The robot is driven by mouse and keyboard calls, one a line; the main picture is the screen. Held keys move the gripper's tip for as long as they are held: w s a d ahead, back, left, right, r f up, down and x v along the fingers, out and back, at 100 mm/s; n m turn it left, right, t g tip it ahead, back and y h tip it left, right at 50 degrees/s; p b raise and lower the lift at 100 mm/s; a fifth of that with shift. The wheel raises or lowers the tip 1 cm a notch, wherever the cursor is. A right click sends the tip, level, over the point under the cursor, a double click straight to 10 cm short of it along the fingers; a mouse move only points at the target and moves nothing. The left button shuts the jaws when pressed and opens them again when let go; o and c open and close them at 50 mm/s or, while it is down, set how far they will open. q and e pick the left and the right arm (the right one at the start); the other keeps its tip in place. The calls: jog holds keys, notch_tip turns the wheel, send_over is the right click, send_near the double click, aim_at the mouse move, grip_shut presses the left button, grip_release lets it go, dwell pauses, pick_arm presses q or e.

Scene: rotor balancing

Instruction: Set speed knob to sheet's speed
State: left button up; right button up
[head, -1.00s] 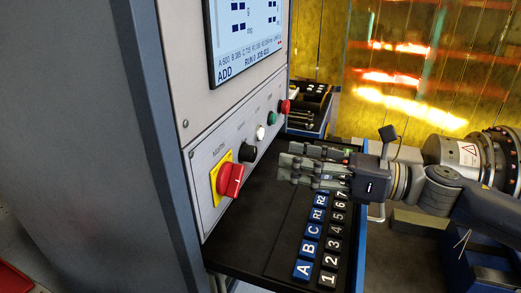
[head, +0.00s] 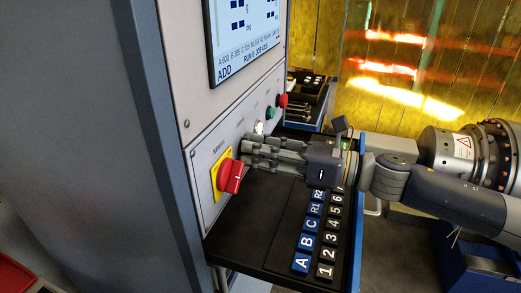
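The grey machine's control panel (head: 207,157) carries a row of controls. My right gripper (head: 248,152) reaches in from the right, with its fingertips at the panel just beyond the red main switch. The black knob lies behind the fingers and is hidden; whether they touch it I cannot tell. The finger gap is not clear. The machine's screen (head: 245,35) is lit above, its small text partly legible. No sheet can be made out. My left gripper is not in view.
The red main switch (head: 230,176) on its yellow plate is close to the fingers. A white control (head: 258,128), green button (head: 270,113) and red button (head: 282,100) follow along the panel. A black tray (head: 240,240) with lettered and numbered blocks lies below the gripper.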

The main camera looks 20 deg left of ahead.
dwell(0.3)
jog(key=shift+m, duration=0.4)
jog(key=shift+w+m+p, duration=0.1)
jog(key=shift+m+p, duration=7.85)
jog(key=shift+m, duration=3.55)
jog(key=shift+f, duration=0.1)
jog(key=o, duration=1.1)
